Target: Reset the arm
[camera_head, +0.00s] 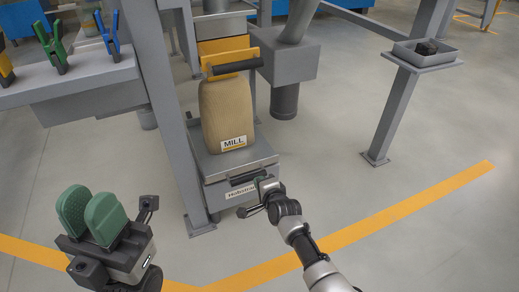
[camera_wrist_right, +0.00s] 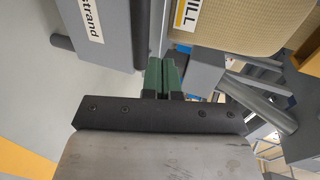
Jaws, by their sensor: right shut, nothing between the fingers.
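My left gripper (camera_head: 90,212) is at the lower left of the head view, its two green finger pads pointing up. They stand a little apart with nothing between them. My right gripper (camera_head: 262,182) is in front of the scale-like grey base under the sack, near its label. In the right wrist view its two green fingers (camera_wrist_right: 163,75) are shut side by side and empty. The tan sack (camera_head: 226,110) marked MILL stands upright on the base (camera_head: 240,162), under a yellow clamp with a dark bar (camera_head: 236,67). The sack also shows in the wrist view (camera_wrist_right: 235,22).
A grey bench (camera_head: 70,78) at the left holds green clamps (camera_head: 52,50) and blue clamps (camera_head: 108,38). Grey posts (camera_head: 165,110) frame the filling station. A small tray (camera_head: 425,55) with a dark object is on a right post. Open floor lies to the right, crossed by a yellow line (camera_head: 400,210).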

